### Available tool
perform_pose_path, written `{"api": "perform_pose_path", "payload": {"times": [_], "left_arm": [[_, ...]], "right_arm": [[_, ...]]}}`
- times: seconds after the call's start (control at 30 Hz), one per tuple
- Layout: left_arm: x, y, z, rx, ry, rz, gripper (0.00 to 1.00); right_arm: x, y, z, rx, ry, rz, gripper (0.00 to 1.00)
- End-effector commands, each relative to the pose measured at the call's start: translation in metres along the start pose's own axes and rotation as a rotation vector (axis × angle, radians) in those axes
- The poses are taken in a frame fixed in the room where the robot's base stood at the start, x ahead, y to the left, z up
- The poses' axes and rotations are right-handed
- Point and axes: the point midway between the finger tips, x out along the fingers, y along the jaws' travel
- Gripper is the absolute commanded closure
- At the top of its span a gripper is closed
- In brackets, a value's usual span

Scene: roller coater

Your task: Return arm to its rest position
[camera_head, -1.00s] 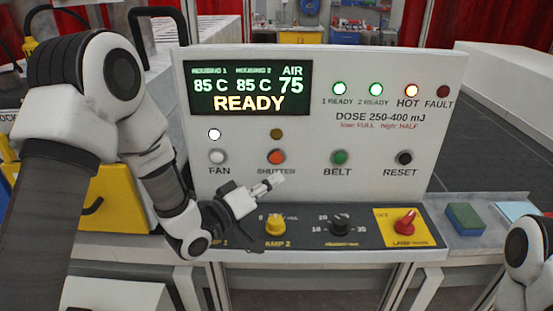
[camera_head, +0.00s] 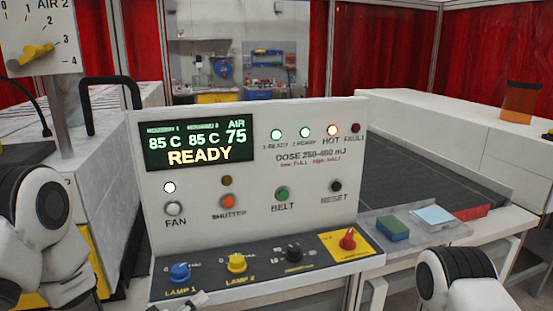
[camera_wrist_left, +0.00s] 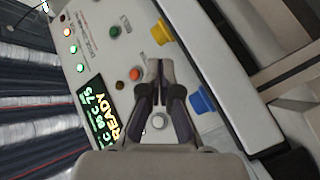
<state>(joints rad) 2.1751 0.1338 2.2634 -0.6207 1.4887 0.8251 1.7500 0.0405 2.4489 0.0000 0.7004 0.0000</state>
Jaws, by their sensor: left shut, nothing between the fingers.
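My left arm comes in at the left edge of the head view. The left gripper (camera_head: 190,301) shows only as a small part at the bottom edge, just below the blue LAMP 1 knob (camera_head: 180,272). In the left wrist view the left gripper (camera_wrist_left: 160,66) has its fingertips together with nothing between them. They overlie the control panel (camera_head: 265,190) face in that view; the distance cannot be told. The white FAN button (camera_wrist_left: 158,122) shows between the finger links. My right arm shows at the lower right of the head view; its gripper is out of view.
The panel display (camera_head: 198,142) reads READY. The yellow LAMP 2 knob (camera_head: 236,263) and red knob (camera_head: 347,240) stand on the lower ledge. A blue-green block (camera_head: 393,229) lies right of the panel, beside the dark conveyor belt (camera_head: 420,178).

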Motion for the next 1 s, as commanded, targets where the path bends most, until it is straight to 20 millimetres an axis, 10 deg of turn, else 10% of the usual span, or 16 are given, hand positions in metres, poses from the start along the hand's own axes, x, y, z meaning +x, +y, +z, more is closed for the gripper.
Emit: {"api": "perform_pose_path", "payload": {"times": [0.33,0.57,0.7,1.0], "left_arm": [[-0.060,-0.126,0.128,-0.034,-0.234,-0.417,1.00],[-0.200,-0.208,0.239,0.125,-0.685,-0.890,1.00],[-0.267,-0.212,0.256,0.243,-0.988,-1.028,1.00],[-0.274,-0.211,0.259,0.304,-1.074,-0.997,1.00]], "right_arm": [[0.007,0.000,0.001,-0.001,-0.002,0.000,0.60],[0.011,0.000,0.001,-0.001,-0.001,0.000,0.60],[0.011,0.000,0.001,-0.001,-0.001,0.000,0.60],[0.011,0.000,0.001,-0.001,-0.001,0.000,0.60]]}}
